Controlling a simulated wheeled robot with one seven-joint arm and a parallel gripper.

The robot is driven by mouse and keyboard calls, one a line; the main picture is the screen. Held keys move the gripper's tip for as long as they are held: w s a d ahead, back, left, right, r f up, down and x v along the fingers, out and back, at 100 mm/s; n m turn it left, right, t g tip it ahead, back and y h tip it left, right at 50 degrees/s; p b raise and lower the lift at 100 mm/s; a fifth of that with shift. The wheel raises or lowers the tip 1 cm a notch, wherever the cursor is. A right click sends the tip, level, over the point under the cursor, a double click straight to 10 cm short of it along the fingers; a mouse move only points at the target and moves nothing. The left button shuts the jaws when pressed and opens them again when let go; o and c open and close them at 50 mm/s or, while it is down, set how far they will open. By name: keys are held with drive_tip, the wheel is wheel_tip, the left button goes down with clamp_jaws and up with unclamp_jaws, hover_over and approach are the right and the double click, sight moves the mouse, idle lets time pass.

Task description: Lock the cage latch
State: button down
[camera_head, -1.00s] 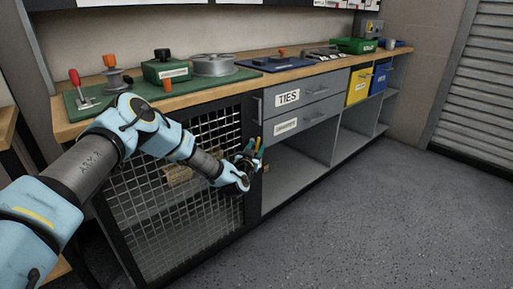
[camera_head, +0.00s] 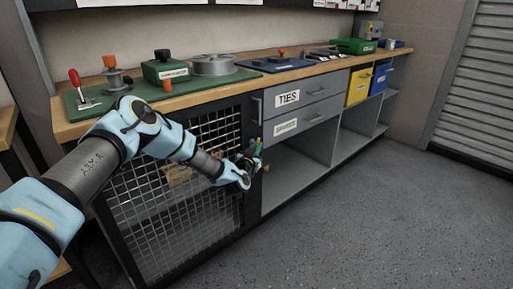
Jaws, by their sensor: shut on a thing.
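The cage door (camera_head: 190,225) is a dark-framed wire-mesh panel under the left part of the workbench. It stands closed in line with the cabinet front, as far as I can see. My gripper (camera_head: 259,162) is at the right edge of the cage door, beside the open shelf bay. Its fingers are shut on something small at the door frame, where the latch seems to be. Green and orange-brown bits show at the fingertips. The latch itself is mostly hidden by my gripper, so its position cannot be told.
Two grey drawers (camera_head: 318,100), one labelled TIES, are to the right above an open shelf (camera_head: 295,175). A yellow bin (camera_head: 359,88) and a blue bin (camera_head: 380,78) sit farther right. The grey floor (camera_head: 370,215) in front is clear.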

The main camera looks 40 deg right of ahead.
drive_tip(key=n+h+b, duration=0.1)
drive_tip(key=b, duration=0.2)
drive_tip(key=t+b, duration=0.1)
drive_tip(key=b, duration=0.2)
drive_tip(key=shift+f+n+t+h, duration=0.2)
drive_tip(key=shift+n+t+h, duration=0.1)
drive_tip(key=shift+n+h, duration=0.1)
drive_tip(key=c, duration=0.9)
unclamp_jaws()
drive_tip(key=shift+o, duration=0.2)
